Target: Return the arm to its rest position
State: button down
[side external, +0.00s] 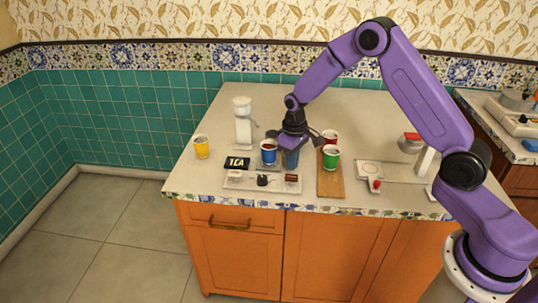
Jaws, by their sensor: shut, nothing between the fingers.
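My purple arm reaches in from the right and bends down over the orange counter (212,176). My dark gripper (295,142) is low over the middle of the counter, among the cups. It holds nothing that I can see; its fingertips are small and partly hidden. A blue cup (268,153) stands just left of it. A bluish vessel (291,159) is right below it, partly covered; I cannot tell whether they touch. A red cup (330,136) and a green cup (332,158) stand to its right.
A white samovar-like dispenser (243,124), yellow cup (201,147) and black TEA box (237,162) are at left. A pale tray (236,184) with small items lies in front. A wooden board (330,187) and a white device with a red knob (375,185) are at right. Space above is open.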

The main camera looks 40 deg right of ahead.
jog(key=shift+r, duration=0.3)
jog(key=s+a+r+n, duration=0.2)
jog(key=s+a+r, duration=0.3)
jog(key=s, duration=0.4)
jog(key=s+a+r+n, duration=0.3)
jog(key=s+a+r, duration=0.1)
jog(key=s+r, duration=0.35)
jog(key=s+d+r+n, duration=0.2)
jog(key=s, duration=0.8)
jog(key=s+d+r+n, duration=0.1)
jog(key=s+d+n, duration=0.1)
jog(key=s, duration=0.8)
jog(key=shift+d+r+n, duration=0.3)
jog(key=shift+d+r, duration=0.1)
jog(key=shift+d, duration=0.35)
